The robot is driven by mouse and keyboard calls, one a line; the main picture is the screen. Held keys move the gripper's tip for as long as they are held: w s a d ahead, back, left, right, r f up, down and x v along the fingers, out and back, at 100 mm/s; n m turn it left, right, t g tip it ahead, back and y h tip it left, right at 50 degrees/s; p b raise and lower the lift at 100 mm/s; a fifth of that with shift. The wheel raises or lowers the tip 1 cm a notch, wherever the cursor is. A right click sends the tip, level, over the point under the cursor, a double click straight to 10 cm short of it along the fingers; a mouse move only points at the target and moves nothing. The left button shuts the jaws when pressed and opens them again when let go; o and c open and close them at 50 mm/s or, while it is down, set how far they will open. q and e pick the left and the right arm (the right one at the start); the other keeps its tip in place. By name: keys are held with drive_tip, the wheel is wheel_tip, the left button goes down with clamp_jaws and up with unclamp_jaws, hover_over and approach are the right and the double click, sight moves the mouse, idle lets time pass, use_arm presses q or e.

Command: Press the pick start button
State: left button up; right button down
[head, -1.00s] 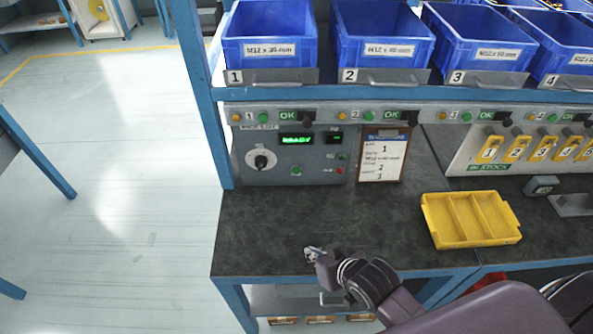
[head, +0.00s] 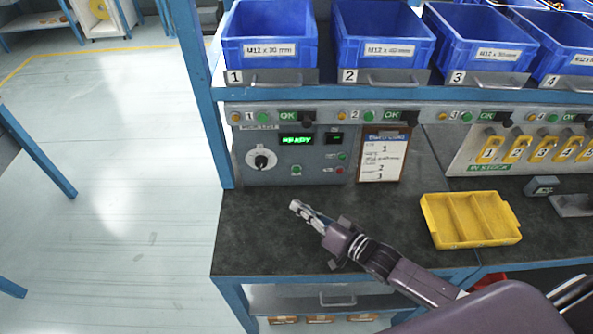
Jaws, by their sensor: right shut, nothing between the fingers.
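A grey control box (head: 270,176) stands at the left end of the bench, under the shelf rail. Its green display (head: 296,141) reads READY. A dial (head: 261,160) sits on its left, a green button (head: 296,170) low in the middle, and a small red button (head: 339,170) low on the right. I cannot read the small labels by the buttons. My right gripper (head: 296,206) is shut and empty. It is over the dark bench top, in front of and below the box, with its tip pointing toward the box and apart from it. My left gripper is not in view.
A clipboard (head: 383,158) leans right of the box. A yellow divided tray (head: 468,243) lies on the bench (head: 250,240) to the right. Blue bins (head: 268,45) stand on the shelf above a rail with lamps and buttons. The bench's left part is clear.

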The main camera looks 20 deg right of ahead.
sight(296, 169)
drive_tip(key=shift+w, duration=0.1)
idle(0.3)
drive_tip(key=w+b, duration=0.1)
drive_tip(key=w, duration=0.1)
drive_tip(key=w+d+b, duration=0.1)
drive_tip(key=w, duration=0.1)
drive_tip(key=w+d+b, duration=0.1)
drive_tip(key=w+b, duration=0.1)
drive_tip(key=shift+w+f, duration=0.15)
drive_tip(key=shift+w, duration=0.25)
drive_tip(key=shift+w+d+b, duration=0.25)
drive_tip(key=shift+w+b, duration=0.1)
drive_tip(key=shift+w, duration=0.45)
idle(0.5)
drive_tip(key=shift+w+d, duration=0.1)
drive_tip(key=shift+w, duration=0.3)
drive_tip(key=shift+w+d+r+b, duration=0.1)
drive_tip(key=shift+w+r+b, duration=0.1)
drive_tip(key=shift+w+b, duration=0.15)
idle(0.5)
drive_tip(key=shift+s, duration=0.1)
drive_tip(key=shift+s+a+p, duration=0.2)
drive_tip(key=shift+s+p, duration=0.5)
